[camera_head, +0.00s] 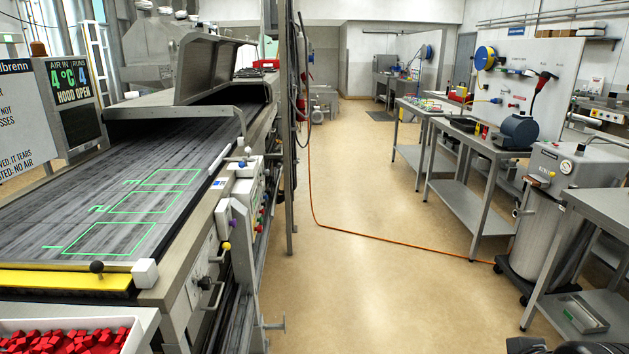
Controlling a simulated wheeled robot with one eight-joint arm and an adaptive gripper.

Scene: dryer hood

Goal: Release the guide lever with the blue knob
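The machine with the raised hood (205,68) and the dark conveyor belt (120,175) fills the left side. Other knobs on the machine's side are purple (233,223) and yellow (227,246). A black ball knob (96,267) stands at the belt's near end. My gripper cannot be made out in this view.
A display (75,90) reads "HOOD OPEN". A bin of red pieces (65,340) is at the near left. An orange hose (380,238) crosses the open floor. Grey workbenches (465,188) and a steel tank (540,215) stand on the right. Dark parts show at the bottom right edge.

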